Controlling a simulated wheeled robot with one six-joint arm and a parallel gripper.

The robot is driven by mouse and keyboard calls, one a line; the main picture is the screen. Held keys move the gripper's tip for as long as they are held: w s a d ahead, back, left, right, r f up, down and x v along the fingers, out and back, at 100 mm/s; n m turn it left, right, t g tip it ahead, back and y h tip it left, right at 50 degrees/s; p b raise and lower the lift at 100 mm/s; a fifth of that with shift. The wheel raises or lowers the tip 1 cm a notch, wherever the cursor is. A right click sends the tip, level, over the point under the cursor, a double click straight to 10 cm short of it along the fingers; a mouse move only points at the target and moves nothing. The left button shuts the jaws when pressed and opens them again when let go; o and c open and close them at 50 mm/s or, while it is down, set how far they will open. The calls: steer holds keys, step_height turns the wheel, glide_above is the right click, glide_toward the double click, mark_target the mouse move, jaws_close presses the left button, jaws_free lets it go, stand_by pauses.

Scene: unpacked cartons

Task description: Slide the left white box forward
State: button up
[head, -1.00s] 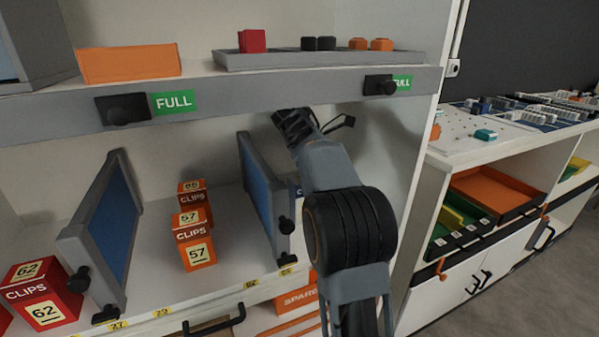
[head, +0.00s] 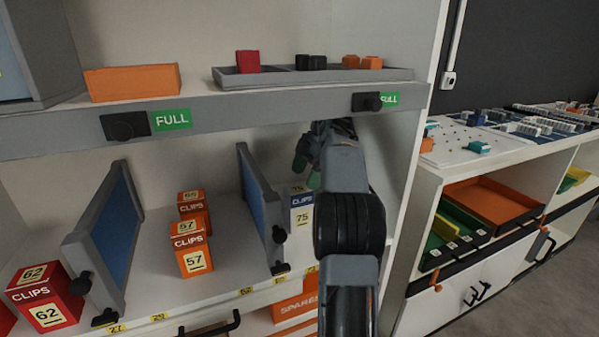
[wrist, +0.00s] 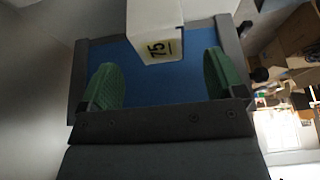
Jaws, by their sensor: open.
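A white box (head: 302,212) marked CLIPS 75 stands on the lower shelf, just right of the right-hand blue divider. My arm hides the space to its right, so no second white box shows. My gripper (head: 307,168) is above and slightly right of this box, its green fingers pointing down and left. In the wrist view the white box (wrist: 153,20) shows at the top, its 75 label facing the gap between the fingers. My gripper (wrist: 160,75) is open and empty there. I cannot tell how far the box lies from the fingertips.
The grey-framed blue divider (head: 258,205) stands close left of the white box and fills the wrist view behind the fingers. Orange boxes (head: 190,245) stand farther left. The upper shelf edge (head: 230,112) runs above the gripper, and the cabinet side wall (head: 405,170) is to the right.

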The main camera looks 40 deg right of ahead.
mark_target(299, 189)
stand_by(0.3)
steer(key=shift+b+x, duration=2.55)
steer(key=shift+x, duration=1.25)
steer(key=shift+a+r, duration=0.1)
steer(key=shift+c, duration=0.2)
